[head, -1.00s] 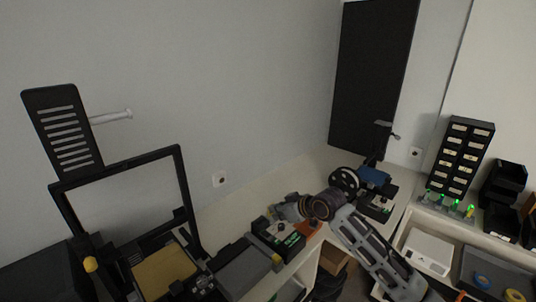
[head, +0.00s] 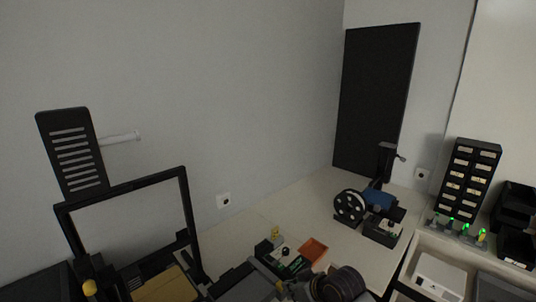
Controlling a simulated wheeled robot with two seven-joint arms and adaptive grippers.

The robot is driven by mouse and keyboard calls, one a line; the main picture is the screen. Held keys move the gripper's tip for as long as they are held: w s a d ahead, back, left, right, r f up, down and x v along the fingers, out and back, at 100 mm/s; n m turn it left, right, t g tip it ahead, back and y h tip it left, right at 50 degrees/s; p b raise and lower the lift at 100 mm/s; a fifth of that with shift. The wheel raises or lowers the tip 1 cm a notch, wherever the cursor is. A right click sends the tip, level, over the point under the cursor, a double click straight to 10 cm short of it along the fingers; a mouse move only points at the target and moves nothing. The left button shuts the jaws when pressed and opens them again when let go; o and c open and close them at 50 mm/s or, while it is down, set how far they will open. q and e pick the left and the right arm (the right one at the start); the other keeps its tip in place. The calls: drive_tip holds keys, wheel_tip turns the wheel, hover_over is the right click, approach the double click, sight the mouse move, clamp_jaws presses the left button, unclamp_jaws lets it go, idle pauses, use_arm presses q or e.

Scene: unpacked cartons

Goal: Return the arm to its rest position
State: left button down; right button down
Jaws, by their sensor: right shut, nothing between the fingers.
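My right gripper (head: 290,291) is at the bottom edge of the head view, left of my dark round wrist. It is shut and empty, and partly cut off by the frame. It is at the near side of a small dark device with a green panel (head: 291,265) on the white worktop. My left gripper is not in view.
A small orange tray (head: 314,249) lies beside the green-panel device. A black machine with a wheel (head: 350,206) and a blue body stands farther right. A black frame (head: 124,189) stands left. A black drawer tower (head: 466,181) stands right. The worktop (head: 308,207) behind the tray is bare.

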drive_tip(key=s+d+f+m+g+h, duration=0.1)
drive_tip(key=s+d+f+m+h, duration=0.25)
drive_tip(key=s+d, duration=0.6)
drive_tip(key=s+d+f+m+g+h, duration=0.2)
drive_tip(key=s+d+f, duration=0.3)
drive_tip(key=s, duration=0.7)
wheel_tip(320, 180, down, 33)
drive_tip(key=s+g, duration=0.1)
drive_tip(key=s, duration=0.2)
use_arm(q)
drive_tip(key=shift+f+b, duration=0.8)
use_arm(e)
drive_tip(key=s+d+f, duration=0.2)
drive_tip(key=s+f, duration=0.8)
drive_tip(key=s, duration=0.1)
drive_tip(key=s+d+f+g, duration=0.1)
drive_tip(key=s+d+f, duration=0.2)
drive_tip(key=s+f, duration=0.7)
drive_tip(key=shift+s+n, duration=0.45)
drive_tip(key=shift+s, duration=0.05)
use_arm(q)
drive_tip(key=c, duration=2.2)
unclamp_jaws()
use_arm(e)
drive_tip(key=shift+f, duration=0.1)
